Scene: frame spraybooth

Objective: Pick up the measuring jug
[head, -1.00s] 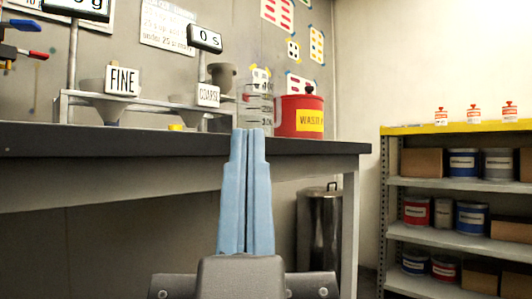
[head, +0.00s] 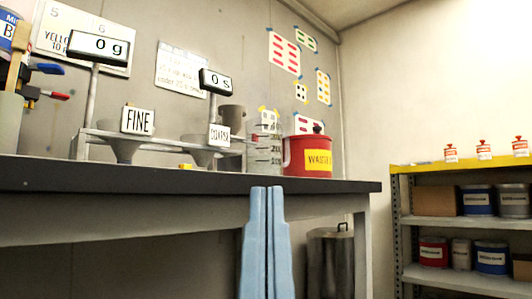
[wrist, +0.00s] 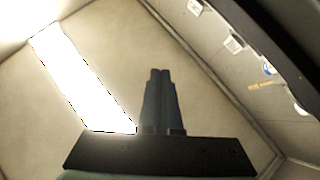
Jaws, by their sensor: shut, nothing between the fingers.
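The measuring jug (head: 262,152), clear with dark graduation marks, stands upright on the dark bench (head: 100,178) in the head view. It is left of the red waste pot (head: 295,155) and seems close to it. My gripper (head: 266,188) has two long pale blue fingers pressed together, pointing up, with nothing between them. Its tips show in line with the bench's front edge, below the jug in the picture and apart from it. In the wrist view my gripper (wrist: 160,72) is shut against the ceiling; the jug is not visible there.
A rack (head: 78,148) with funnels labelled FINE (head: 138,120) and COARSE (head: 220,135) stands left of the jug. A small yellow block (head: 186,167) lies in front. A metal bin (head: 330,262) stands under the bench. Shelving (head: 440,168) with cans is at right.

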